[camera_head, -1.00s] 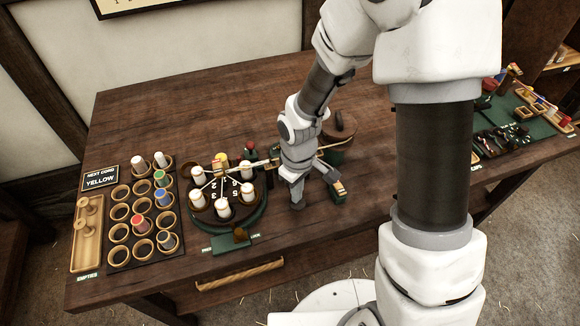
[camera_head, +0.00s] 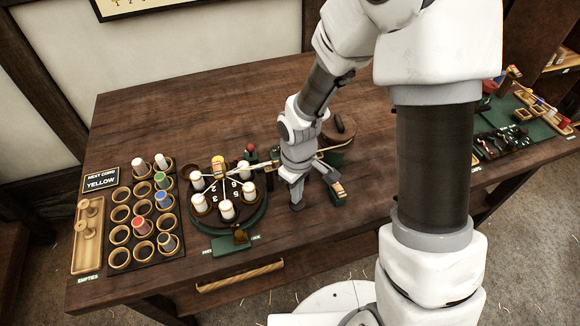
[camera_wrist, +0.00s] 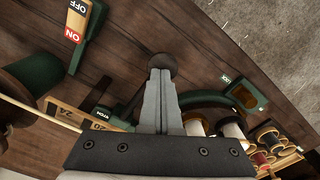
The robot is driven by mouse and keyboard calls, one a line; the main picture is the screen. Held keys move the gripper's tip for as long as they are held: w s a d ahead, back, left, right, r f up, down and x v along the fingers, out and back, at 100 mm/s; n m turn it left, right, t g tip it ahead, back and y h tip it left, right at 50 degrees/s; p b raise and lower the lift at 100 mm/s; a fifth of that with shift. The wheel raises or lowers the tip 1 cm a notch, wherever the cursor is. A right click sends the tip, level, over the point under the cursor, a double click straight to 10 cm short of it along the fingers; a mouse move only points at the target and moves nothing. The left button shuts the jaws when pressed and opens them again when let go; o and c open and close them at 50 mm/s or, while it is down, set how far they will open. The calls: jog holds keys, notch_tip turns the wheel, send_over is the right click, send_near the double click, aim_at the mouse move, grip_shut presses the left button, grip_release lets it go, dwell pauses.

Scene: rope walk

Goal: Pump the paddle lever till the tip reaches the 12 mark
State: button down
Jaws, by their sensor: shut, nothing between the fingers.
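My gripper (camera_wrist: 160,100) is shut and empty, pointing down over the bench just right of the round bobbin carrier (camera_head: 258,217). In the wrist view, a round brown knob (camera_wrist: 162,65), apparently the lever's end, shows right at my fingertips; whether they touch is unclear. In the head view, the dark knob (camera_head: 297,206) sits just under my gripper. A wooden scale strip (camera_wrist: 68,119) with a 24 lies left of my fingers in the wrist view. My fingers hide part of the strip; the 12 mark and the tip cannot be made out.
An ON/OFF switch (camera_head: 338,189) stands right of my gripper. A green holder (camera_head: 231,241) is at the carrier's front. White bobbins (camera_head: 226,210) stand on the carrier. A bobbin rack (camera_head: 119,213) is at left. The bench's back left is clear.

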jog(key=shift+w+r+p, duration=0.15)
jog(key=shift+r+p, duration=1.75)
jog(key=shift+r, duration=0.75)
jog(key=shift+r, duration=0.2)
jog(key=s+d+r+m+t, duration=0.1)
jog(key=d+r+m, duration=0.15)
jog(key=r, duration=0.55)
jog(key=s+d+r+m+t, duration=0.15)
jog(key=d+r, duration=0.25)
jog(key=r, duration=0.4)
jog(key=s+d+r+m+t, duration=0.3)
jog(key=s+d+r+m, duration=0.1)
jog(key=s+r, duration=0.6)
jog(key=shift+r+m, duration=0.3)
jog(key=shift+m, duration=0.3)
